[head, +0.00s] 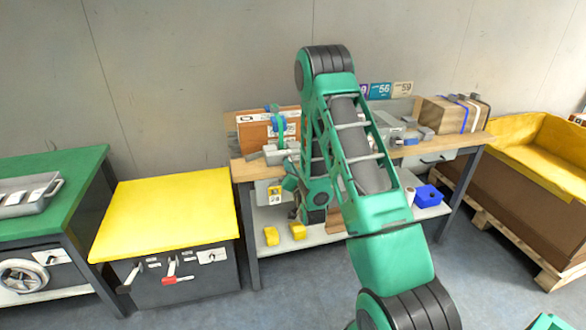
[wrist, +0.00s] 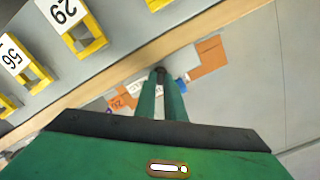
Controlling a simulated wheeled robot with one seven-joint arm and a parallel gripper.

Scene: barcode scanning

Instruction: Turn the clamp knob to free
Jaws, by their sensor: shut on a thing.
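My gripper (wrist: 161,84) shows in the wrist view with its two green fingers close together. The fingers are shut on a small dark round piece (wrist: 160,71), which looks like the clamp knob; the fingertips hide most of it. The knob is at the bench's wooden edge strip (wrist: 108,85). In the head view my green arm reaches over the middle workbench (head: 243,171) and bends down at its front left. There my own arm links cover much of the gripper, and I cannot make out the knob.
Yellow holders (wrist: 84,36) with number labels stand along one side in the wrist view. A yellow-topped cabinet (head: 165,217) stands left of the bench. A blue bin (head: 428,196) and yellow blocks (head: 298,231) lie on the lower shelf. A yellow-lined crate (head: 560,150) is right.

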